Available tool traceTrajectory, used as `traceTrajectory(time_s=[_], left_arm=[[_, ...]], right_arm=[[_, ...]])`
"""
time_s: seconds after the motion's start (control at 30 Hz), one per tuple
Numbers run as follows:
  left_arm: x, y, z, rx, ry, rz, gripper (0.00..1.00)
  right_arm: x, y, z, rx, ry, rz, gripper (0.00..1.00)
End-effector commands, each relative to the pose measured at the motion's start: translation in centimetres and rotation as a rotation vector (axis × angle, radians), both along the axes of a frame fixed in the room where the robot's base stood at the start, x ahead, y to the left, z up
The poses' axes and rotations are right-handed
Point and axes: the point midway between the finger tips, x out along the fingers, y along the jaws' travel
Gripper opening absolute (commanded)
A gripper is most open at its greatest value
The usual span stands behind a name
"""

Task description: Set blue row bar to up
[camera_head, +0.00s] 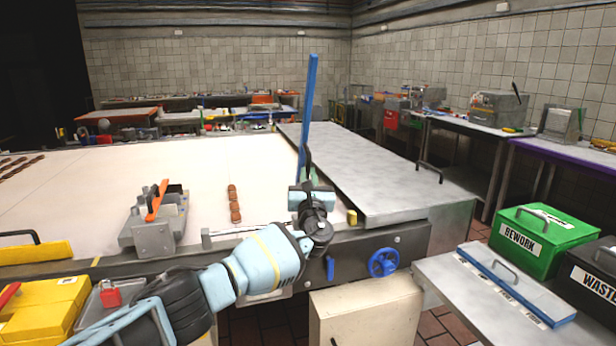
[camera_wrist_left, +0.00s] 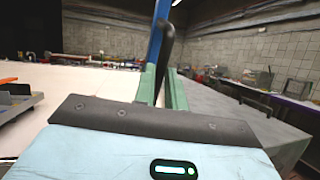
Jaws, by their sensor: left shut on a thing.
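The blue row bar (camera_head: 312,90) stands nearly upright, tilted slightly, at the right end of the white belt. It also shows in the left wrist view (camera_wrist_left: 157,38), rising beyond the fingers. My left gripper (camera_head: 307,175) is at its lower part. In the left wrist view, my left gripper's green fingers (camera_wrist_left: 163,88) are closed around a dark handle (camera_wrist_left: 166,50) in front of the bar. The bar's lower end is partly hidden behind the gripper. My right gripper is not in view.
A grey metal cover (camera_head: 385,170) lies just right of the bar. A grey device with an orange lever (camera_head: 157,200) and a row of brown pieces (camera_head: 234,204) are on the belt at left. A blue handwheel (camera_head: 384,262) and green REWORK box (camera_head: 531,240) are at right.

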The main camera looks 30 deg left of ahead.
Motion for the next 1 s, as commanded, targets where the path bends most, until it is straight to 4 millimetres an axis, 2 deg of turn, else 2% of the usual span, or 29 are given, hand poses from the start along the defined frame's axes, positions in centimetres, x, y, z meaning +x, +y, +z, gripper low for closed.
traceTrajectory(time_s=[0.33, 0.37, 0.5, 0.83, 1.0], left_arm=[[0.0, -0.3, -0.3, 0.005, 0.004, -0.003, 0.0], [0.0, -0.3, -0.4, 0.005, 0.004, -0.003, 0.16], [0.0, -0.2, -0.3, 0.004, 0.003, -0.002, 0.34], [-0.1, -0.2, -0.3, 0.003, 0.002, -0.001, 0.34], [-1.2, -1.0, -0.7, 0.003, 0.002, -0.003, 0.34]], right_arm=[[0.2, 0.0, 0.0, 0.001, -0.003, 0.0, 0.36], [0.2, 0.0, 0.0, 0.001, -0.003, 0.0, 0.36], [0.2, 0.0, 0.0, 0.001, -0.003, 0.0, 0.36], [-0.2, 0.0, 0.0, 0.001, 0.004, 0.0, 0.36], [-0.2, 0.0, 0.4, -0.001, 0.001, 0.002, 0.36]])
